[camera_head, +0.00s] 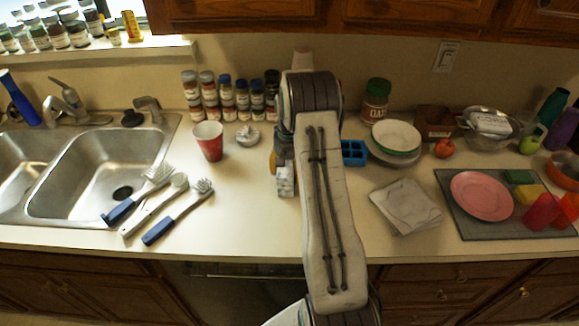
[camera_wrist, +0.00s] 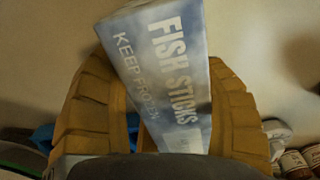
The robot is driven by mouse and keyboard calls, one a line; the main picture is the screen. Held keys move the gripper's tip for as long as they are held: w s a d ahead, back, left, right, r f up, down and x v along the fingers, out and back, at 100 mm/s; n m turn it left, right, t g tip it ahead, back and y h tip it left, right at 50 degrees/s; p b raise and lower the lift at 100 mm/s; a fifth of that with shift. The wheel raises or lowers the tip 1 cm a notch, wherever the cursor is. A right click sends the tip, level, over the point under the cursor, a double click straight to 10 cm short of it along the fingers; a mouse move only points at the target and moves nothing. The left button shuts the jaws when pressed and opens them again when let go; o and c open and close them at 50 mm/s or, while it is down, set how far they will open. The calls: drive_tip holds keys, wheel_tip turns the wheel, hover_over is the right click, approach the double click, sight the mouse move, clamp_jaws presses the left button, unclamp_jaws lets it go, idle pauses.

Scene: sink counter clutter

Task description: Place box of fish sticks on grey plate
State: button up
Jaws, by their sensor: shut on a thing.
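The box of fish sticks (camera_wrist: 170,75) is white and blue with printed lettering, and fills the middle of the wrist view. My gripper (camera_wrist: 160,62) is shut on it, with a yellow-brown finger on each side. In the head view the box (camera_head: 285,181) shows as a small pale end, tilted, beside my arm and above the counter; my arm hides most of my gripper (camera_head: 275,162). The grey plate (camera_head: 403,161) is on the counter right of my arm. A white bowl or plate with a green rim (camera_head: 396,135) sits on it and covers most of it.
A blue tray (camera_head: 354,152) lies between my arm and the grey plate. An oats jar (camera_head: 376,102) stands behind, a tomato (camera_head: 444,148) to the right, and a folded cloth (camera_head: 406,206) in front. A red cup (camera_head: 209,141) and brushes (camera_head: 178,211) are left.

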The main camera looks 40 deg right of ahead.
idle(0.3)
drive_tip(key=o, duration=0.8)
drive_tip(key=shift+f, duration=0.15)
drive_tip(key=o, duration=0.5)
